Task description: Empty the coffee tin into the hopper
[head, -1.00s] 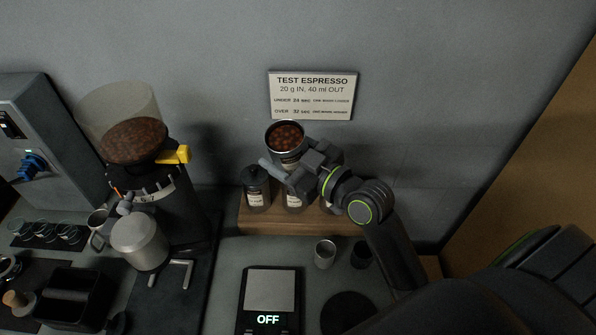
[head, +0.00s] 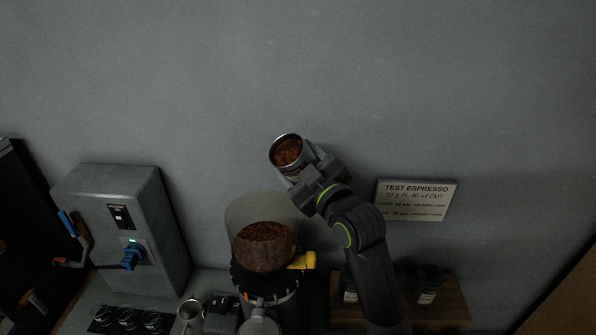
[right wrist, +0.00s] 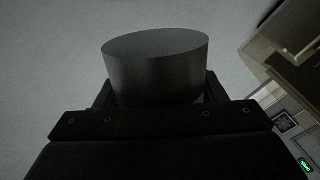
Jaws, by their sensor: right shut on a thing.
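The coffee tin (head: 287,151) is an open metal can with brown beans in it. My right gripper (head: 306,178) is shut on it and holds it up in the air, nearly upright with a slight tilt. In the right wrist view the tin (right wrist: 155,70) stands between the fingers as a dark cylinder. The hopper (head: 262,232) is a clear, open-topped cylinder on the grinder, partly filled with beans. The tin is above and slightly right of the hopper in the head view, apart from it. My left gripper is not in view.
A yellow tab (head: 302,261) sticks out at the hopper's base. A grey boiler box (head: 125,220) stands to the left. A wooden shelf (head: 455,300) with jars is at the lower right, and a sign (head: 416,199) hangs on the wall. The wall above is clear.

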